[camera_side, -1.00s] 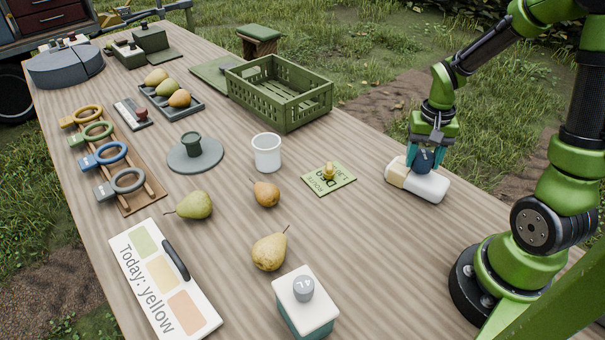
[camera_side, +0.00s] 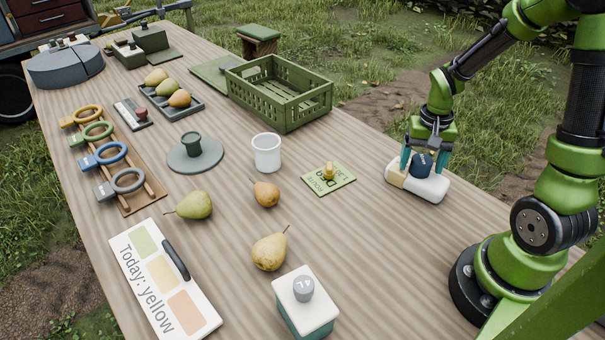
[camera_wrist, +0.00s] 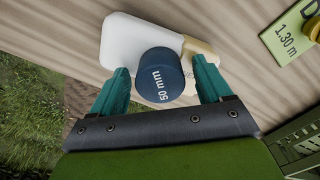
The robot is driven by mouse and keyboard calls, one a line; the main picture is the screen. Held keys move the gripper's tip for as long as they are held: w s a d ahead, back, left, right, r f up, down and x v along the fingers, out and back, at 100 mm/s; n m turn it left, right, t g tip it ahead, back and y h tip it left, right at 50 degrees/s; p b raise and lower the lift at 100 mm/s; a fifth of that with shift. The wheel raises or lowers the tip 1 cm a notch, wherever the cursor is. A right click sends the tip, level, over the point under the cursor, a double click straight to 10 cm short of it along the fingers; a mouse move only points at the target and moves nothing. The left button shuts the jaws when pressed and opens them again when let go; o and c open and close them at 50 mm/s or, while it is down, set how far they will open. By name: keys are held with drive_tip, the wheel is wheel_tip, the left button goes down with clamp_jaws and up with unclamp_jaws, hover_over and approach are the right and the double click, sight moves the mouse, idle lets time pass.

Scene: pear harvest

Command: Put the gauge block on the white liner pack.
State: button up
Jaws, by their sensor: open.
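The gauge block is a dark blue cylinder marked "50 mm" (camera_side: 421,166), and it also shows in the wrist view (camera_wrist: 160,80). It rests on the white liner pack (camera_side: 431,189), near the end with the cream band. In the wrist view the pack (camera_wrist: 122,42) lies beneath and beyond the block. My gripper (camera_side: 424,170) is open, with one teal finger on each side of the block. In the wrist view there are gaps between the block and both fingers of my gripper (camera_wrist: 160,72). The block's underside is hidden.
A green route card (camera_side: 329,180) with a brass knob lies left of the pack. A white cup (camera_side: 266,153), loose pears (camera_side: 270,251) and a green crate (camera_side: 285,107) stand farther left. The table edge is close behind the pack; bare wood lies in front.

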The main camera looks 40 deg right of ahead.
sight(423, 159)
wheel_tip(423, 159, up, 12)
drive_tip(key=f, duration=0.1)
drive_tip(key=s+a+r+n+t+y, duration=0.1)
drive_tip(key=a+r+n+t, duration=0.2)
drive_tip(key=a, duration=0.5)
drive_tip(key=s+a+r+n+t+y, duration=0.1)
drive_tip(key=s+a+r+n+t, duration=0.1)
drive_tip(key=a, duration=0.6)
wheel_tip(423, 159, up, 3)
drive_tip(key=shift+s+a+r+n+t, duration=0.2)
drive_tip(key=shift+n+t, duration=0.4)
drive_tip(key=shift+t, duration=0.5)
